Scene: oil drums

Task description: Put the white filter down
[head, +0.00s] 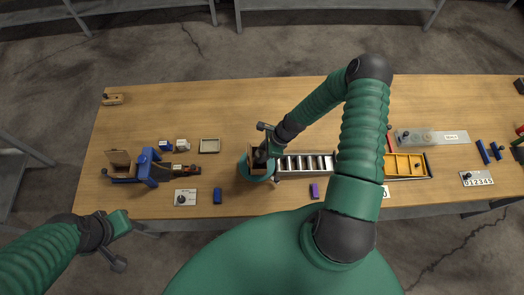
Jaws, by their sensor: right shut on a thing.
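My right gripper (261,156) is over the round teal drum (256,177) near the middle of the table. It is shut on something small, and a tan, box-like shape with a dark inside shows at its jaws. I cannot make out a white filter there. A small whitish block (183,145) stands on the table left of the gripper, beside a small blue one. My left gripper (120,239) is low at the left, off the table's front edge and away from the drum. Its jaws are too unclear to tell open from shut.
A rack of metal bars (305,164) lies right of the drum. A shallow tray (209,146), a blue vise-like tool (150,167), a purple block (314,191) and a yellow tray (404,164) lie around.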

